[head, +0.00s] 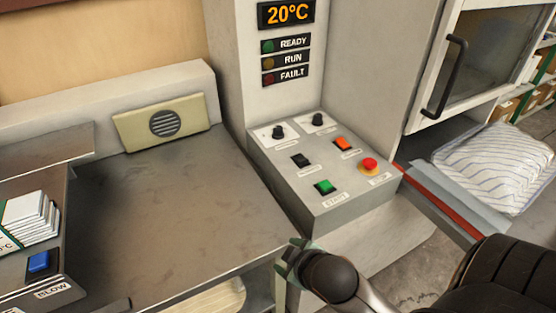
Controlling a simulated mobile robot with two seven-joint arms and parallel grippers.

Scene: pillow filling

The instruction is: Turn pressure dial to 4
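A sloped grey control box (320,210) juts out below a display panel. Two small black dials stand at its back edge, a left dial (278,132) and a right dial (317,119). Each sits on a white plate. Their labels and pointer settings are too small to read, so I cannot tell which is the pressure dial. My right gripper (287,262) is in front of and below the box, near the table's front corner, apart from both dials. Its finger opening is not clear, and nothing shows in it.
The box also carries a black switch (300,160), an orange switch (343,143), a green button (325,187) and a red knob (370,164). The display (286,13) reads 20°C. A metal table (170,210) lies left, mostly clear. A striped pillow (493,165) lies right.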

